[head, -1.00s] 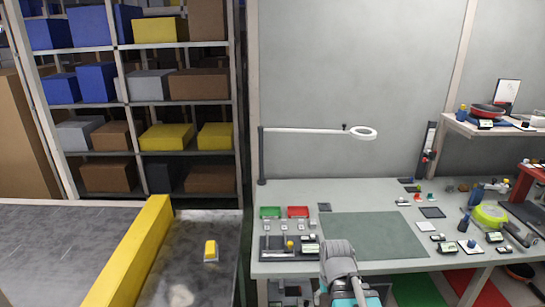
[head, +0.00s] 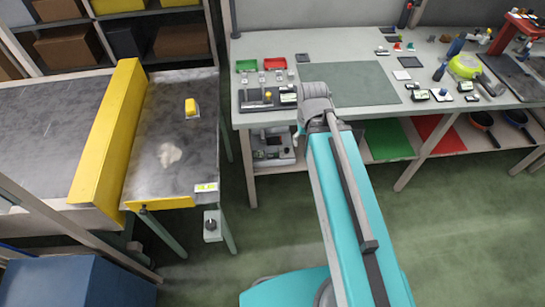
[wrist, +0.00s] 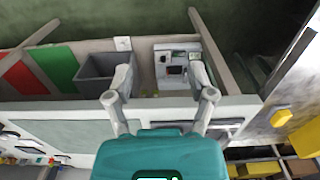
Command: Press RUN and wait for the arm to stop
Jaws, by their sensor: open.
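No button lettered RUN can be read in either view. A small grey box with a dark round knob (head: 211,224) stands on a post at the front right corner of the pan conveyor (head: 165,125). A small label (head: 205,187) is on the conveyor's front edge, its text too small to read. My gripper (wrist: 160,82) is open and empty in the wrist view, with its two fingers apart in front of the workbench edge. In the head view my teal arm reaches toward the bench front, and its fingers are hidden.
A yellow piece (head: 191,107) lies on the conveyor beside a yellow guard (head: 110,130). The workbench (head: 240,75) carries green and red trays and small tools. A grey machine (wrist: 178,65) and grey bin (wrist: 105,72) are below it. A blue box (head: 75,282) stands front left. Green floor is clear between.

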